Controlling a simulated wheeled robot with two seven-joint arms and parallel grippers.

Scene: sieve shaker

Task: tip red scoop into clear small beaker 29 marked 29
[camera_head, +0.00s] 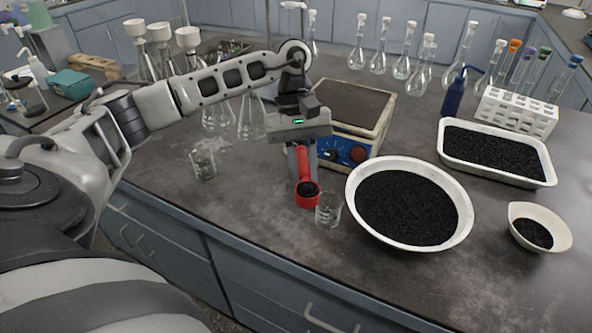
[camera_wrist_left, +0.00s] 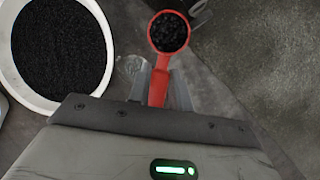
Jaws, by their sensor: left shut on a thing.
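My left gripper (camera_head: 302,160) is shut on the handle of the red scoop (camera_head: 305,194). The scoop bowl is about level and holds black granules, which also show in the left wrist view (camera_wrist_left: 169,32). A clear small beaker (camera_head: 328,211) stands upright on the bench just right of the scoop bowl; it shows faintly beside the gripper in the left wrist view (camera_wrist_left: 131,68). A second clear beaker (camera_head: 203,164) stands farther left. I cannot read a number on either beaker. My right gripper is not in view.
A large white bowl (camera_head: 354,222) of black granules stands right of the near beaker. A hotplate-like device (camera_head: 343,150) is behind the scoop. A white tray (camera_head: 546,180), a small bowl (camera_head: 561,232) and a tube rack (camera_head: 515,112) are at the right.

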